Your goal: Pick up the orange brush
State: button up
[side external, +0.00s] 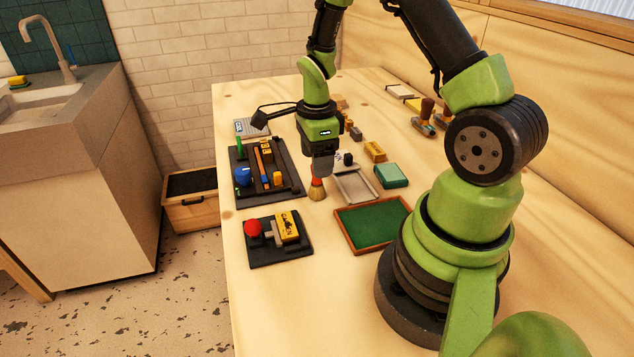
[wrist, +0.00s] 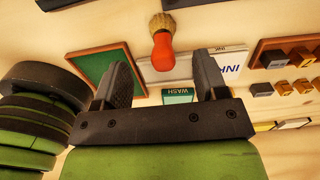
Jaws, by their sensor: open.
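The orange brush (side external: 317,182) has an orange handle and tan bristles. In the side view it shows just below my gripper (side external: 321,172), handle end up towards the jaws and bristles down. In the wrist view the brush (wrist: 162,46) shows at the top centre, with its handle end pointing towards the gap between the fingers. My gripper (wrist: 161,64) is open, with one finger to each side of the handle end.
A black tray with several tools (side external: 290,189) lies left of the brush. A green mat (side external: 374,224), a pale tray (side external: 372,200) and a teal box (side external: 391,176) lie to the right.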

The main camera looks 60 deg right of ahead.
jog(key=shift+d+f, duration=0.15)
jog(key=shift+f, duration=2.65)
jog(key=c, duration=1)
